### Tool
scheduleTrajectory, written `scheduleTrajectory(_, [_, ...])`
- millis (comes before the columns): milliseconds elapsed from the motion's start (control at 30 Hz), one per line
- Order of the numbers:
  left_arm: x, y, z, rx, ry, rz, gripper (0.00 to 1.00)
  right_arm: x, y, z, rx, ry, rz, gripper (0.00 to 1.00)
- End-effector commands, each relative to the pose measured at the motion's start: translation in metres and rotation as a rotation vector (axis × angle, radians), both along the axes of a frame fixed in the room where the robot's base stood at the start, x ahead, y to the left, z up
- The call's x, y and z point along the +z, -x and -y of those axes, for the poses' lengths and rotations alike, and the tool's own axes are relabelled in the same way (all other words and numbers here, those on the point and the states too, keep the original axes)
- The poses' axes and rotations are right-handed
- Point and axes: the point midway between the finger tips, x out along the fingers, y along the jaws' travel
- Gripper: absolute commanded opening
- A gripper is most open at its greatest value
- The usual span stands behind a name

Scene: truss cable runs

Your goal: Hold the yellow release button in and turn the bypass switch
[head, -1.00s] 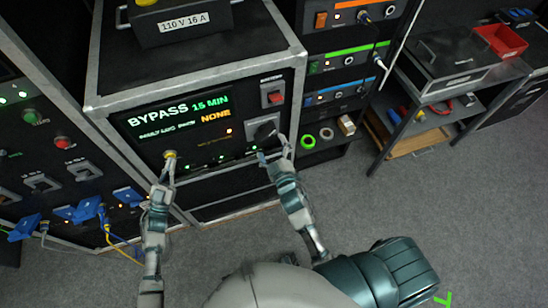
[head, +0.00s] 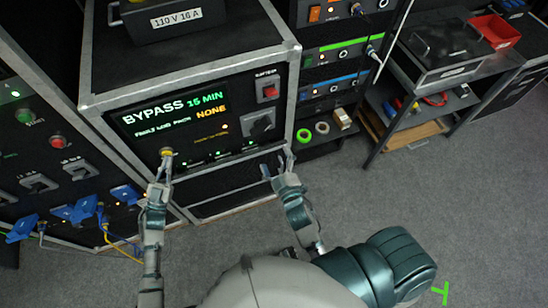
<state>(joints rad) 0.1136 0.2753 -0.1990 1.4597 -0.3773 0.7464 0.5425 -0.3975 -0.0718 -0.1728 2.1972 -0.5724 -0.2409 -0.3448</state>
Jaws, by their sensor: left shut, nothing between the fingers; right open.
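The bypass panel has a lit display (head: 175,112) reading "BYPASS 15 MIN" and "NONE". The yellow release button (head: 167,152) is at the panel's lower left. My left gripper (head: 167,163) is shut with its fingertips at the button, appearing to touch it; how far the button is in cannot be told. My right gripper (head: 274,164) is open and empty, below and apart from the switch.
At left, another panel has blue plugs (head: 84,209) with cables. A shelf cart (head: 440,75) with a red bin (head: 495,31) stands at right. The grey floor (head: 400,200) between is mostly clear.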

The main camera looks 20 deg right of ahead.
Motion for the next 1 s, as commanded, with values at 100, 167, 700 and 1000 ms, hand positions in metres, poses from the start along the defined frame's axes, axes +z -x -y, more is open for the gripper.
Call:
scheduleTrajectory(100, [0.002, 0.006, 0.0, 0.0, -0.001, 0.001, 0.0, 0.006, 0.0, 0.0, 0.0, 0.0, 0.003, 1.0])
scheduleTrajectory(167, [0.002, 0.01, 0.0, 0.001, -0.001, 0.0, 0.0, 0.009, 0.0, 0.0, 0.0, 0.0, 0.003, 1.0])
scheduleTrajectory(700, [0.001, 0.024, 0.0, 0.0, 0.0, -0.001, 0.0, 0.017, -0.001, 0.0, 0.0, 0.0, 0.006, 1.0])
scheduleTrajectory(1000, [0.002, 0.053, 0.0, -0.001, -0.001, -0.001, 0.0, 0.034, -0.001, 0.0, 0.0, 0.0, 0.011, 1.0])
